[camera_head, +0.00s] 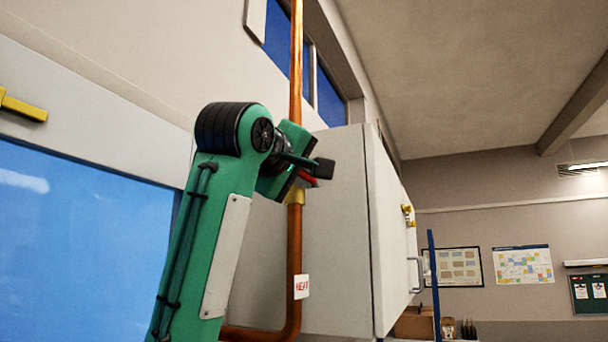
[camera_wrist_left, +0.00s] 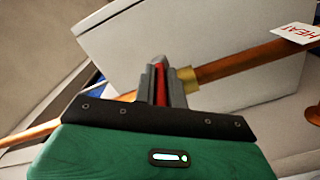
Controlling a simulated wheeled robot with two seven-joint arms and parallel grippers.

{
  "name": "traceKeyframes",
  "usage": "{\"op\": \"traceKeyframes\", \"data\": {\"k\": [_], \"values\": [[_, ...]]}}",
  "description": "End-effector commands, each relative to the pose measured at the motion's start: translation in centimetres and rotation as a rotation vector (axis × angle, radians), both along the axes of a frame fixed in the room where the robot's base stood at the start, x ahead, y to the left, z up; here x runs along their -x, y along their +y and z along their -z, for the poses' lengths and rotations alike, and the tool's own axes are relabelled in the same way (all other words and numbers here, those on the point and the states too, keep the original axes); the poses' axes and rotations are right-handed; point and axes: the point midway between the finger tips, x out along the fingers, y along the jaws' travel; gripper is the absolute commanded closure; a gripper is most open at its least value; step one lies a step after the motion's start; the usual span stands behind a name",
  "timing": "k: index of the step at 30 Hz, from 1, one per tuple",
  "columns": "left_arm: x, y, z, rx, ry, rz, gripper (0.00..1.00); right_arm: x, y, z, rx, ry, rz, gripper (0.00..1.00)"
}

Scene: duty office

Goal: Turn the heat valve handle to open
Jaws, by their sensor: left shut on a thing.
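The heat valve handle (camera_head: 308,178) is red and sits on the copper pipe (camera_head: 294,240), just above a brass fitting (camera_head: 295,195). A white tag reading HEAT (camera_head: 301,286) hangs on the pipe below. My left gripper (camera_head: 322,170) is at the valve, its fingers shut on the red handle. In the left wrist view the red handle (camera_wrist_left: 161,85) shows between the dark fingers (camera_wrist_left: 158,82), with the brass fitting (camera_wrist_left: 188,80) beside them. The gripper hides most of the valve body and part of the handle. My right gripper is in neither view.
A pale grey cabinet (camera_head: 345,230) stands right behind the pipe, with a yellow latch and a handle on its door side. A blue glass panel (camera_head: 80,240) fills the left. A blue post (camera_head: 433,285) and wall boards are farther right.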

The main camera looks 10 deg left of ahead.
Motion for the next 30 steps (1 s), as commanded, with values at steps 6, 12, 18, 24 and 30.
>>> {"op": "traceKeyframes", "data": {"k": [6, 12, 18, 24, 30], "values": [[0.0, 0.0, 0.3, 0.004, -0.011, 0.001, 1.0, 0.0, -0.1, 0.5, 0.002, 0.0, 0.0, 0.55], [0.0, -0.1, 1.1, 0.026, -0.081, 0.001, 1.0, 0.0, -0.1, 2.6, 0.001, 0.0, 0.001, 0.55], [-0.1, -0.1, 2.0, 0.068, -0.207, 0.001, 1.0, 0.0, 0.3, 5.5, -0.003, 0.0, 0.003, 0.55], [-0.4, -0.2, 2.6, 0.115, -0.35, 0.001, 1.0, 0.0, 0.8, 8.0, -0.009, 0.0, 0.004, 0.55], [-0.7, -0.3, 3.0, 0.154, -0.47, 0.001, 1.0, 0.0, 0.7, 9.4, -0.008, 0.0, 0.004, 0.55]]}}
